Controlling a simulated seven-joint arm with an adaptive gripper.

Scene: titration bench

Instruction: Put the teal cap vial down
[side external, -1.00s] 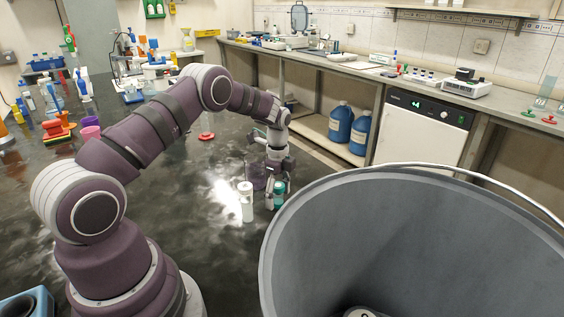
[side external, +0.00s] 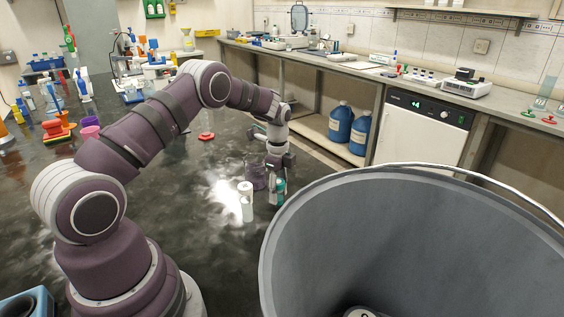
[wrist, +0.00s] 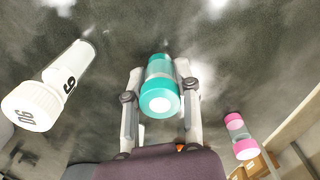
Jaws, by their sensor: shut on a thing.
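The teal cap vial (wrist: 160,85) is upright between the two fingers of my gripper (wrist: 160,72) in the wrist view, its cap toward the camera. My gripper is shut on it. In the side view the vial (side external: 280,187) shows small and partly covered by my gripper (side external: 276,190), low over the dark bench. I cannot tell whether its base touches the bench.
A white-capped bottle (wrist: 50,88) marked 06 stands left of the vial; it also shows in the side view (side external: 246,201). A pink-capped vial (wrist: 238,135) is to the right. A glass beaker (side external: 256,173) stands behind the white bottle. A large grey bin (side external: 400,225) fills the right foreground.

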